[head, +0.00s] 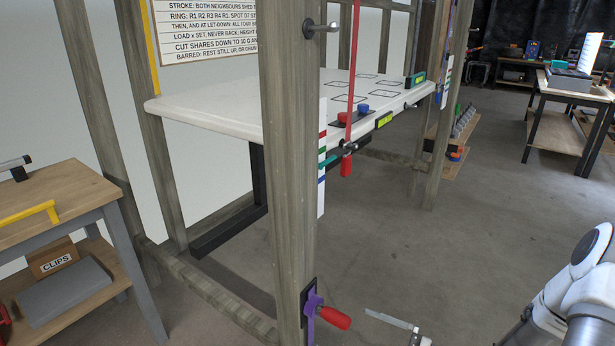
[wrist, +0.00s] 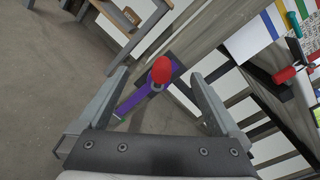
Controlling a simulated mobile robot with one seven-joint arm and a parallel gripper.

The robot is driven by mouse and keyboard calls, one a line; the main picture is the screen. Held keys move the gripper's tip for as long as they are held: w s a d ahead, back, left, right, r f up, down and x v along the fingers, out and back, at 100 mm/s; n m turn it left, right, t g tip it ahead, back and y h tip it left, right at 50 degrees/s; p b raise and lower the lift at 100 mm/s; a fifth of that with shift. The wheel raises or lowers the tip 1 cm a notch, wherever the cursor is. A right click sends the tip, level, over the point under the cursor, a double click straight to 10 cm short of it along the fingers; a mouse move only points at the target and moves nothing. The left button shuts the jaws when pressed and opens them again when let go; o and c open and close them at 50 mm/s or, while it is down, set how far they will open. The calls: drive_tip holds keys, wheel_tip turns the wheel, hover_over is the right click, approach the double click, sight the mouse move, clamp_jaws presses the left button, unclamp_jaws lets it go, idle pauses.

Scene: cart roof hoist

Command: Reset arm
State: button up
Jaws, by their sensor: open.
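My gripper (wrist: 160,74) is open, with its two grey fingers spread wide in the wrist view and nothing held. In the head view part of my gripper shows at the bottom edge, right of the near post; the rest is cut off. A purple lever (wrist: 133,102) with a red handle (wrist: 162,69) shows between and beyond the fingers in the wrist view. I cannot tell whether the fingers touch it. In the head view the purple lever (head: 311,303) is on the near wooden post (head: 287,180), and its red handle (head: 335,318) points right, towards my gripper, with a gap between.
A white panel (head: 205,108) sits between wooden posts, with a red strap (head: 352,75) hanging at its front edge. More benches (head: 572,95) stand back right. The concrete floor (head: 450,240) between is clear.

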drive_tip(key=s+a+r+n+g+h, duration=0.2)
drive_tip(key=s+r+n+g+h, duration=0.4)
drive_tip(key=r, duration=0.3)
drive_tip(key=s+a+r+n+g+h, duration=0.25)
drive_tip(key=s+r+n+h, duration=0.3)
drive_tip(key=r+n, duration=0.3)
drive_tip(key=s+d+r+n+t+h+p, duration=0.1)
drive_tip(key=s+d+r+t+p, duration=0.1)
drive_tip(key=r+p, duration=0.9)
drive_tip(key=s+d+r+t+h+p, duration=0.2)
drive_tip(key=r+p, duration=0.8)
drive_tip(key=r, duration=0.9)
drive_tip(key=shift+s+d+r+n+t+p, duration=0.2)
drive_tip(key=shift+d+n+t+p, duration=0.15)
drive_tip(key=shift+t, duration=0.2)
drive_tip(key=shift+h, duration=0.25)
drive_tip(key=shift+c, duration=0.2)
